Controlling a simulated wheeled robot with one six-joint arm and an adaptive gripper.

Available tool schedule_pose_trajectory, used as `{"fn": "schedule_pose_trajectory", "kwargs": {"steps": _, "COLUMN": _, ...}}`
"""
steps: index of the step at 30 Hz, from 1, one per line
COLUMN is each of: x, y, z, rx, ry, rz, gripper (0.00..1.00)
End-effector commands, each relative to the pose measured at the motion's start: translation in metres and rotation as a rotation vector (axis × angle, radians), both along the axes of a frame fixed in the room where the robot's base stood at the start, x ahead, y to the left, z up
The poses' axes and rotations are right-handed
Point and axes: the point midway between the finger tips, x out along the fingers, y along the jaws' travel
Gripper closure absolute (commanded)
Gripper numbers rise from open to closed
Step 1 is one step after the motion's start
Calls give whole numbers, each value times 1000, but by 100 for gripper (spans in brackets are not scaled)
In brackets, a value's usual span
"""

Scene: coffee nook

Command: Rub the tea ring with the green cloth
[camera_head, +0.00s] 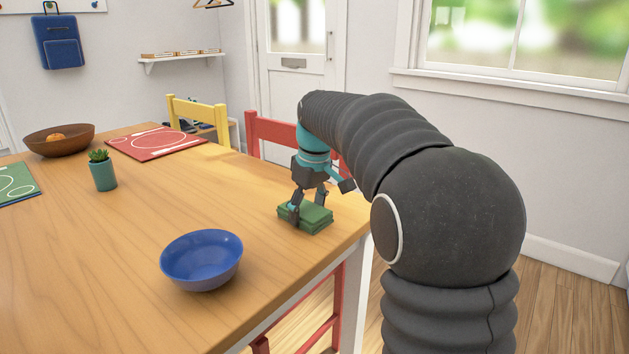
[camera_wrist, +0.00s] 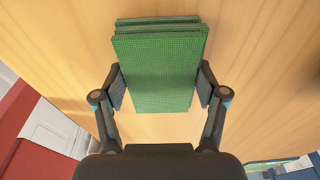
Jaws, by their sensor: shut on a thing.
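The green cloth (camera_head: 312,217) is a folded, layered pad at the right edge part of the wooden table. My gripper (camera_head: 308,207) points down over it, with its fingers on two sides of the cloth. In the wrist view my gripper (camera_wrist: 160,92) is shut on the green cloth (camera_wrist: 158,70), one finger pressing each side. I cannot tell whether the cloth touches the table or is slightly above it. No tea ring shows in either view; it may be hidden under the cloth or my arm.
A blue bowl (camera_head: 201,262) stands on the table (camera_head: 120,260) left of the cloth. A potted plant (camera_head: 102,172), a red placemat (camera_head: 157,142) and a brown bowl (camera_head: 60,140) are farther back. Red chair (camera_head: 270,130) and yellow chair (camera_head: 198,112) stand beyond the table edge. The table's middle is clear.

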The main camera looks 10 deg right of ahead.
Motion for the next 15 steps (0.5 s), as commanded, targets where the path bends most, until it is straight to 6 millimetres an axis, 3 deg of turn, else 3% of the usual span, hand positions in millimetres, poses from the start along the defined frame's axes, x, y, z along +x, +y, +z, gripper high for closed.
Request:
{"fn": "schedule_pose_trajectory", "kwargs": {"steps": 3, "x": 1, "y": -1, "z": 24, "rx": 0, "ry": -6, "rz": -1, "gripper": 66}}
{"fn": "schedule_pose_trajectory", "kwargs": {"steps": 15, "x": 1, "y": 0, "z": 56, "rx": 0, "ry": -4, "rz": 1, "gripper": 66}}
